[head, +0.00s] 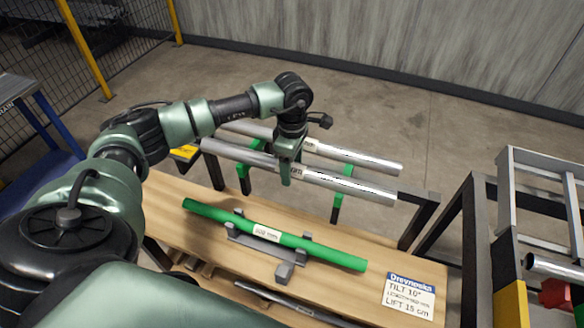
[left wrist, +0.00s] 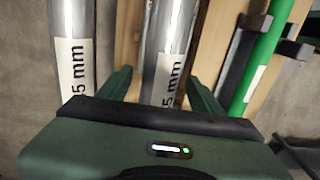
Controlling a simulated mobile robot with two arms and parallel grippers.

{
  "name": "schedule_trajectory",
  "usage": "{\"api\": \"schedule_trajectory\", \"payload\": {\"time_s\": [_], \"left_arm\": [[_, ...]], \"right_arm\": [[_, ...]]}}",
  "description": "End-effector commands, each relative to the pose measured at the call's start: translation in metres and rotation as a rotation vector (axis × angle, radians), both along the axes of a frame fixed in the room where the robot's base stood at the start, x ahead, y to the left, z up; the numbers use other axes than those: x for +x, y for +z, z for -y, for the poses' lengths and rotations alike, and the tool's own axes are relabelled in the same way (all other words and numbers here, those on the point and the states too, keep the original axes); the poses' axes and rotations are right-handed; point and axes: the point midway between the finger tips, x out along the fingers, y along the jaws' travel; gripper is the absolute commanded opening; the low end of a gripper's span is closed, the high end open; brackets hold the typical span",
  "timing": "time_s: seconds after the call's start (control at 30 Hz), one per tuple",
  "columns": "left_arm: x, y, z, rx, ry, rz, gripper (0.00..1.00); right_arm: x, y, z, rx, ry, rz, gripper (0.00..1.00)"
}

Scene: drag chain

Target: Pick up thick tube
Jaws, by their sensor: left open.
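Two silver tubes lie side by side on green supports: a nearer one (head: 345,184) and a farther one (head: 360,158). A thinner-looking green tube (head: 325,254) lies in grey cradles on the wooden table. My left gripper (head: 287,178) is over the nearer silver tube, pointing down. In the left wrist view its open fingers (left wrist: 160,80) stand on either side of that tube (left wrist: 170,35), by its white label. The other silver tube (left wrist: 73,20) is left of the fingers. Contact cannot be told. The label's first digits are hidden. My right gripper is not in view.
The wooden table (head: 180,235) bears a sign (head: 408,294) reading "TILT 10°" and "LIFT 15 cm". A dark metal frame (head: 455,225) and a grey rack (head: 508,200) stand at the right. The floor behind the tubes is clear up to the wall.

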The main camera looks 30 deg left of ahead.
Motion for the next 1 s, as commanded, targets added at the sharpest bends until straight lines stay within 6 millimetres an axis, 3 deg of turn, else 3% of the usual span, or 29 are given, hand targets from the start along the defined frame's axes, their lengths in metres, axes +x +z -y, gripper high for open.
{"api": "schedule_trajectory", "payload": {"time_s": [0.03,0.23,0.73,0.87,1.0], "left_arm": [[0.000,0.000,0.000,0.000,0.000,0.000,0.57],[0.000,0.000,0.000,0.000,-0.001,0.000,0.01],[0.001,0.008,0.001,-0.001,-0.001,0.003,0.00],[0.002,0.023,0.001,-0.002,-0.002,0.006,0.00],[0.003,0.051,0.000,-0.001,0.000,0.009,0.00]], "right_arm": [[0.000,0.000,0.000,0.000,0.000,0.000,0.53],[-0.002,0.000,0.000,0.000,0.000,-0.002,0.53],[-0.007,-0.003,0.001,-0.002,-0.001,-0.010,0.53],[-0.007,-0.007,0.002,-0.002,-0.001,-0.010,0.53],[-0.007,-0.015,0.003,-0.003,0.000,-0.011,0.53]]}}
